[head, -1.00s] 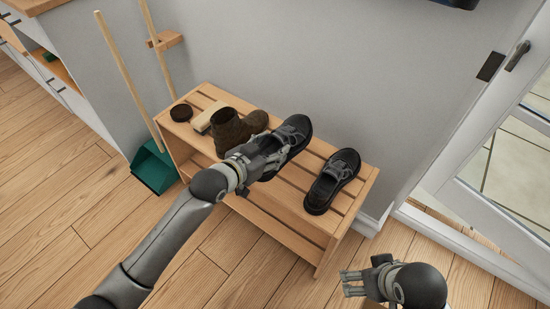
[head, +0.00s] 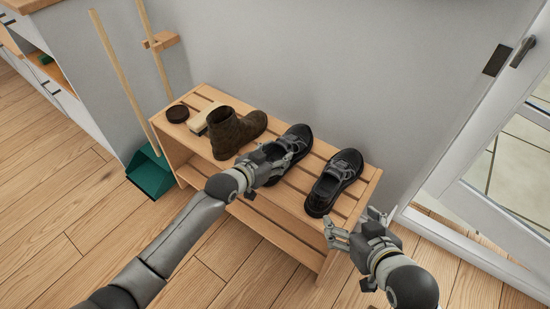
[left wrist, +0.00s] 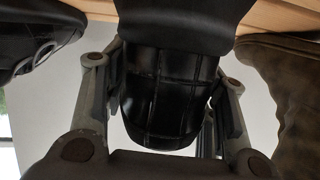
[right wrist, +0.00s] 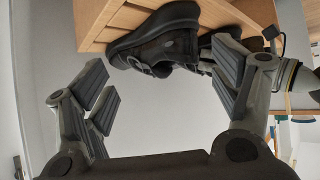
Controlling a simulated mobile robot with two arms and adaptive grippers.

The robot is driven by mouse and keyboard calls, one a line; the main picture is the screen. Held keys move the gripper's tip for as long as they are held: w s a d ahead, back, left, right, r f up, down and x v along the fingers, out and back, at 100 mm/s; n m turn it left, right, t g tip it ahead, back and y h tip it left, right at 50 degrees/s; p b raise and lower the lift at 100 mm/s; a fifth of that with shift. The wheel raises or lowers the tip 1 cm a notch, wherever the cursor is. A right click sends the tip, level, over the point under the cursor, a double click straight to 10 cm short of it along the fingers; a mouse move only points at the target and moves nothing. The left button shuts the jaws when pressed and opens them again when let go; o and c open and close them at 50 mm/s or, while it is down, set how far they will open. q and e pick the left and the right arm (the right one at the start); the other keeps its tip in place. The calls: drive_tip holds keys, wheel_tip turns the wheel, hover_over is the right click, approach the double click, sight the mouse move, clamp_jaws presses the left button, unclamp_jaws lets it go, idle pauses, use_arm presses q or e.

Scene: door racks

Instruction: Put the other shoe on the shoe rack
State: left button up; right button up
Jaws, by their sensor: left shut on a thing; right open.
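The wooden shoe rack (head: 258,222) stands against the wall. A black shoe (head: 298,138) is at its middle, and my left gripper (head: 272,160) is shut on its near end. In the left wrist view the same shoe (left wrist: 165,95) sits between the fingers. It appears at the level of the top slats; I cannot tell whether it rests on them. The other black shoe (head: 336,180) stands on the top slats to the right, and also shows in the right wrist view (right wrist: 155,40). My right gripper (head: 350,232) is open and empty beside the rack's right front end.
A brown boot (head: 235,132), a brush (head: 204,119) and a round dark tin (head: 177,113) sit on the rack's left part. A green dustpan (head: 150,171) and wooden poles stand left of the rack. A white door (head: 490,190) is at the right.

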drive_tip(key=shift+w+a+r, duration=0.1)
drive_tip(key=shift+w+r, duration=0.15)
use_arm(q)
drive_tip(key=o, duration=1.2)
drive_tip(key=shift+f, duration=0.15)
drive_tip(key=shift+c, duration=0.2)
